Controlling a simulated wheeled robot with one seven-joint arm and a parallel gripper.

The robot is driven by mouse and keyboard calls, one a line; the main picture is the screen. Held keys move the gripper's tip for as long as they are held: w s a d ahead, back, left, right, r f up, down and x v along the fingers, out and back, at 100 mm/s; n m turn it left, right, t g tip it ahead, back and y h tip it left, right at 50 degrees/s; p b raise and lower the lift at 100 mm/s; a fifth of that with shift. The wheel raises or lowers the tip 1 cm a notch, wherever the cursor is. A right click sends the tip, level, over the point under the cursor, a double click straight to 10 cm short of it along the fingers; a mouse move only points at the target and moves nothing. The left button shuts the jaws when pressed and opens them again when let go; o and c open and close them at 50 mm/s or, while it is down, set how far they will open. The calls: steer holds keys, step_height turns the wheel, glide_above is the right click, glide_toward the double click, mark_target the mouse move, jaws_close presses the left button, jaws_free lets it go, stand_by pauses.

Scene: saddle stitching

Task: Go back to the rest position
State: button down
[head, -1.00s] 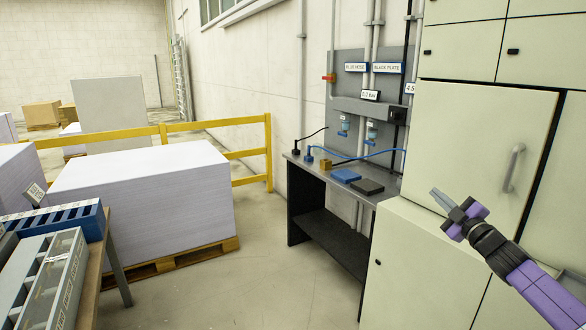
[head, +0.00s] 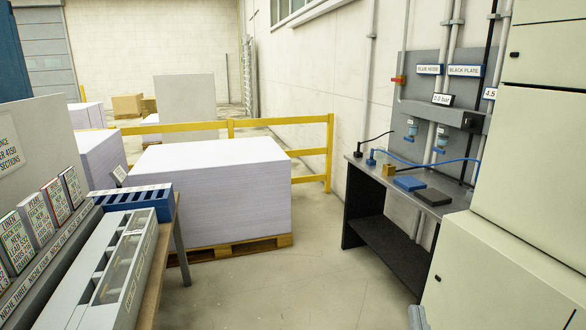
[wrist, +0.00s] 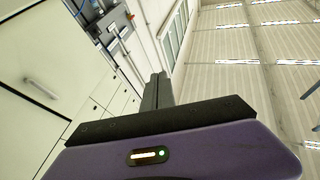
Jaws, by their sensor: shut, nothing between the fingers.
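My gripper (wrist: 158,82) shows in the wrist view with its dark fingers together and nothing between them. It points up and away, with the purple wrist body below it. In the head view only a small grey tip of my gripper (head: 418,317) shows at the bottom edge, in front of the pale cabinet; the rest of the arm is out of frame.
Pale cabinets (head: 530,150) stand at the right. A dark bench (head: 385,235) holds a blue plate (head: 409,183) and a black plate (head: 433,197). A white paper stack (head: 215,190) sits on a pallet. A table with racks (head: 115,265) is at left. Floor between is clear.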

steer(key=s+a+f+g+y, duration=0.1)
steer(key=s+f+g, duration=0.1)
steer(key=s, duration=1)
steer(key=s+f+n+g+y, duration=0.1)
steer(key=s+f+g, duration=0.2)
steer(key=s, duration=1)
steer(key=s+a+f+n+g, duration=0.1)
steer(key=s+f+g, duration=0.1)
steer(key=s, duration=1.1)
steer(key=shift+s+a+f+y, duration=0.2)
steer(key=shift+a+f+y, duration=0.15)
steer(key=shift+f+y, duration=0.1)
